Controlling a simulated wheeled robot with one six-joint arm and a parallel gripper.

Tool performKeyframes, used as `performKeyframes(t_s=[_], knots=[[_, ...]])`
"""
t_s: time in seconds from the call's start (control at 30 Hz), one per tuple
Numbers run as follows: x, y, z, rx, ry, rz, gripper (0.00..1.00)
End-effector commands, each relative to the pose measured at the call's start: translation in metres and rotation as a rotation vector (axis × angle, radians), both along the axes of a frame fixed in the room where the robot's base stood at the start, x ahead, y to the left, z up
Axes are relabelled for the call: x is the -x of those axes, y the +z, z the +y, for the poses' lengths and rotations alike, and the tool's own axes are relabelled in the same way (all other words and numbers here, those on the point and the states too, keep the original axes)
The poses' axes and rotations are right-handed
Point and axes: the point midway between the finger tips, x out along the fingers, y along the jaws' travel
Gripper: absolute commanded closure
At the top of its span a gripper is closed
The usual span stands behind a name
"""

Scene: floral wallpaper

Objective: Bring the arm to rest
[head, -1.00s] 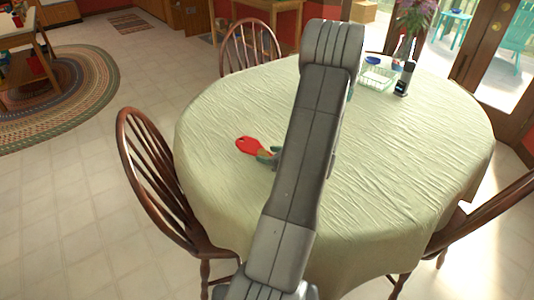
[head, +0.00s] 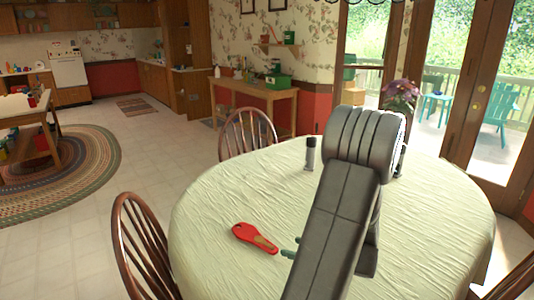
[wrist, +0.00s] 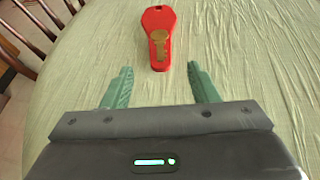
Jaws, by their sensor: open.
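My gripper (wrist: 161,78) is open and empty in the wrist view, its two green fingers spread wide. A red paddle-shaped thing with a gold key shape on it (wrist: 158,38) lies flat on the cloth-covered table (wrist: 240,75), just beyond the fingertips. In the head view the red thing (head: 254,238) lies left of my arm. The green fingertips (head: 291,247) show at its right, apart from it. My arm hides the rest of the gripper there.
A dark-topped cylinder (head: 311,154) stands on the table behind the red thing. A purple flower plant (head: 400,97) shows at the back right, partly behind my arm. Wooden chairs (head: 248,134) surround the table. The table's left part is clear.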

Motion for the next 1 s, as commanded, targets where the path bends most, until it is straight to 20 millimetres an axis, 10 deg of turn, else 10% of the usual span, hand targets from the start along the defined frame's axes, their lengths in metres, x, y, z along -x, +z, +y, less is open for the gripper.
performKeyframes(t_s=[1.0], knots=[[-0.088,-0.056,0.093,0.000,0.000,0.000,0.46]])
